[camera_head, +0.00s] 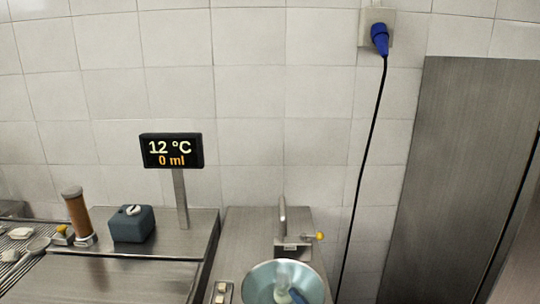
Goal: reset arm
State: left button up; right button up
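Neither of my grippers and neither arm shows in the head view. The view faces a tiled wall with steel counters along the bottom edge. No part of my arms can be made out.
A display (171,151) reading 12 °C and 0 ml stands on a post. A dark box (132,225) and a brown cylinder (77,213) stand on the left counter. A pale blue bowl (262,283) is at the bottom. A black cable (368,150) hangs from a blue plug (380,38).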

pick_arm(q)
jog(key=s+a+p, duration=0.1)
jog(key=p, duration=0.2)
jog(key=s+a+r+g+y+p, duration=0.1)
jog(key=p, duration=0.2)
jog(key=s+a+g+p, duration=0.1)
jog(key=p, duration=0.2)
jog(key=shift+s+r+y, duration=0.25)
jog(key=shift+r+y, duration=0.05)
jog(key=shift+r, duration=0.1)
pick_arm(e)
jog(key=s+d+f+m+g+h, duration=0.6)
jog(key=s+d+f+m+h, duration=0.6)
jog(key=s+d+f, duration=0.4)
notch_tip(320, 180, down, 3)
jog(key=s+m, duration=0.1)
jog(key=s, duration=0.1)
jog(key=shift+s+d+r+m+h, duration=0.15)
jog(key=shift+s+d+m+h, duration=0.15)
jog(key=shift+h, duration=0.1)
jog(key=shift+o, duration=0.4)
